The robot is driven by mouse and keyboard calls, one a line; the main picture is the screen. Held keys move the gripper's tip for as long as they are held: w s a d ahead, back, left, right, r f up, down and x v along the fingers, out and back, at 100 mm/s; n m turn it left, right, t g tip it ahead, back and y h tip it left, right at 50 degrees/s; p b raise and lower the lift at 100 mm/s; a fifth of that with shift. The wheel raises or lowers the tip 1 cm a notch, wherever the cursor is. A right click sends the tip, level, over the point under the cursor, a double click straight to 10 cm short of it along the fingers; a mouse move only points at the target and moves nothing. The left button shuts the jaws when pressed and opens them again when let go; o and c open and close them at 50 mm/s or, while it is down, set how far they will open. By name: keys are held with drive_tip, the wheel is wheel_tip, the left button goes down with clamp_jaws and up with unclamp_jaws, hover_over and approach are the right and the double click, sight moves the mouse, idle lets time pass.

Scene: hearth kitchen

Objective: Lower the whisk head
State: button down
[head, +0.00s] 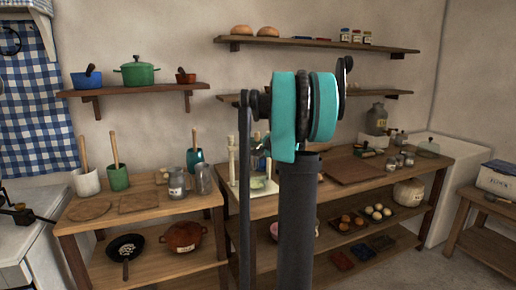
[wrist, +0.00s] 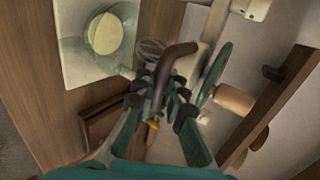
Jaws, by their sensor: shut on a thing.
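The whisk machine shows in the wrist view with a brown bent lever (wrist: 178,52), whisk wires (wrist: 150,46), a green wheel (wrist: 216,72) and a pale frame (wrist: 218,22). My gripper (wrist: 162,100) is shut on the brown lever, which passes between its dark fingertips. A clear bowl (wrist: 108,34) sits on the pale base (wrist: 72,72), apart from my gripper. The whisk wires are partly hidden behind the lever and fingers. In the head view the machine's cream post (head: 232,162) stands on the bench, partly behind my arm, which hides my gripper.
A wooden knob (wrist: 234,99) sticks out beside the wheel, close to my right finger. The wooden bench (head: 285,207) holds a dark board (head: 352,170) to the right. A lower bench at left carries metal jugs (head: 202,179) near the machine.

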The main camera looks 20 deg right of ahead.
drive_tip(key=shift+f, duration=3.85)
drive_tip(key=c, duration=1.4)
unclamp_jaws()
drive_tip(key=shift+c, duration=0.2)
drive_tip(key=v, duration=0.7)
